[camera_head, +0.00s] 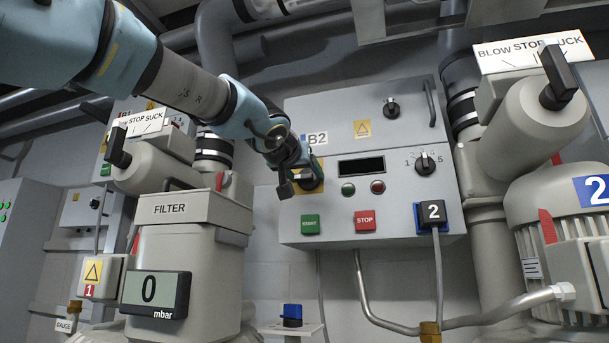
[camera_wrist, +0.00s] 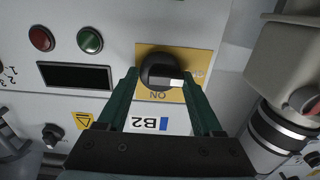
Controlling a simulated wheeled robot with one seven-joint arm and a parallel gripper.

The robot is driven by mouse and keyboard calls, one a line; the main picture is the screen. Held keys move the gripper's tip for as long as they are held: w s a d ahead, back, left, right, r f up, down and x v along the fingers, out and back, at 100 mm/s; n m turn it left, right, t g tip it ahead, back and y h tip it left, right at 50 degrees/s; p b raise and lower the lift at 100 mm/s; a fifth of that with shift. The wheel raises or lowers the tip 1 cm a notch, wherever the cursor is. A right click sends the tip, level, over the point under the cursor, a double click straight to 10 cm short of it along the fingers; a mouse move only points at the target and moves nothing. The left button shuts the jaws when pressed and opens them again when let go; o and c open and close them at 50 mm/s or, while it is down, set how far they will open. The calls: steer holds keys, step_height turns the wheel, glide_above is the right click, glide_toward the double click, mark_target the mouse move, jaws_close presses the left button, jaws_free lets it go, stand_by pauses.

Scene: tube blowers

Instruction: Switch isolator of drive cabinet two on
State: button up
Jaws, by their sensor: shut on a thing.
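Drive cabinet two (camera_head: 375,110) is the grey wall box marked B2. Its isolator is a round black knob (camera_wrist: 157,68) on a yellow plate (camera_wrist: 190,57), upside down in the wrist view. The word ON reads below the knob there; a fainter marking is at the right. The knob's pale mark (camera_wrist: 177,82) lies to its lower right. My gripper (camera_wrist: 160,78) has one green finger on each side of the knob and is shut on it. In the head view my gripper (camera_head: 302,182) is at the cabinet's left side and covers part of the knob and plate.
Below the isolator are the green start button (camera_head: 310,224) and red stop button (camera_head: 365,221). A rotary selector (camera_head: 425,162) and dark display (camera_head: 361,167) are to the right. The filter housing (camera_head: 185,240) stands close below my arm at left; the right blower (camera_head: 560,215) flanks the cabinet.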

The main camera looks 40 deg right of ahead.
steer(key=m, duration=0.3)
steer(key=shift+m, duration=0.4)
steer(key=m, duration=0.4)
steer(key=shift+m, duration=0.3)
steer(key=m, duration=0.4)
steer(key=shift+m, duration=0.3)
steer(key=m+p, duration=0.1)
steer(key=m, duration=0.3)
steer(key=shift+m, duration=0.3)
steer(key=o, duration=1.4)
steer(key=shift+c, duration=0.2)
